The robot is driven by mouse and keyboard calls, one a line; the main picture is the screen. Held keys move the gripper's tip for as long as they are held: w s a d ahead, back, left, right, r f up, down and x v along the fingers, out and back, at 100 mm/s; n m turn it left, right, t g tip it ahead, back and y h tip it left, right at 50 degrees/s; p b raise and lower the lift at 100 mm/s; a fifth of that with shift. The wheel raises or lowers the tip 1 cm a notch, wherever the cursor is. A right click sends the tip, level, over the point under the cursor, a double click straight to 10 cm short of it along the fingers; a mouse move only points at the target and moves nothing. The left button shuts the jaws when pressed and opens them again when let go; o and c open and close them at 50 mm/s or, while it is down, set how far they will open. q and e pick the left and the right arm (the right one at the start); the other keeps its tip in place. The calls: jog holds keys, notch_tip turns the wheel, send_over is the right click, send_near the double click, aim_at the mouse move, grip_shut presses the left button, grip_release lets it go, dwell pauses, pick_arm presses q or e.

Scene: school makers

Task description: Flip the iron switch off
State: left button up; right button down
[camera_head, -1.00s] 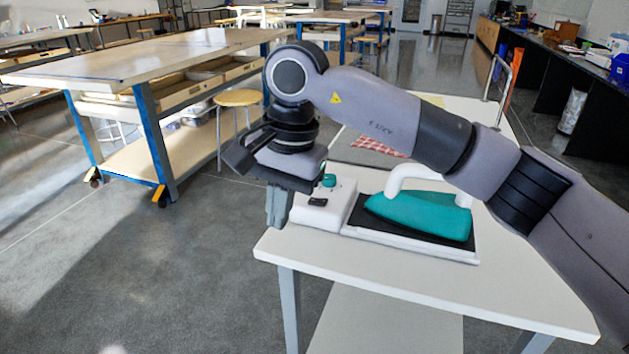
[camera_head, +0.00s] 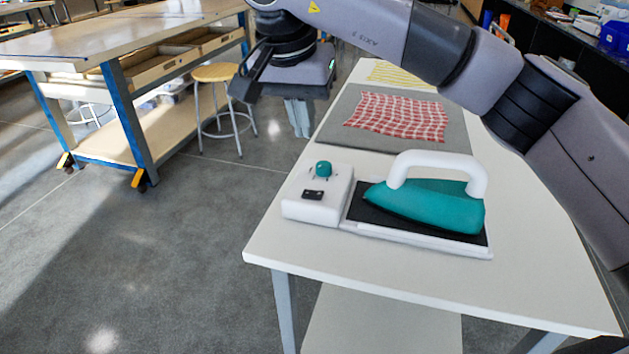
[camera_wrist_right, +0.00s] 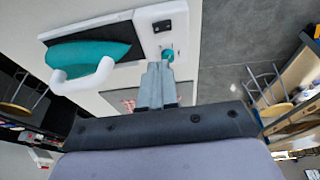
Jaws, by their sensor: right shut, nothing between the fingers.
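The teal iron (camera_head: 425,203) with a white handle rests on a black plate of its white base (camera_head: 420,240) on the table. At the left end of the base, a white box (camera_head: 292,207) carries a small black switch (camera_head: 313,195) and a teal knob (camera_head: 323,169). The switch also shows in the right wrist view (camera_wrist_right: 162,26), but which way it is set cannot be told. My right gripper (camera_head: 299,130) is shut and empty, raised beyond the box and apart from it. It also shows in the right wrist view (camera_wrist_right: 157,70). My left gripper is not in view.
A grey mat (camera_head: 338,122) with a red checked cloth (camera_head: 398,117) lies behind the iron on the white table (camera_head: 375,294). A stool (camera_head: 215,73) and a wooden workbench (camera_head: 130,38) stand at the left. Open floor lies left of the table.

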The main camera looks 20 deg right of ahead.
aim_at(317, 194)
jog(key=x, duration=1.2)
jog(key=shift+s+a+f, duration=0.15)
jog(key=shift+s+f, duration=0.2)
jog(key=shift+f, duration=0.5)
jog(key=shift+w, duration=0.1)
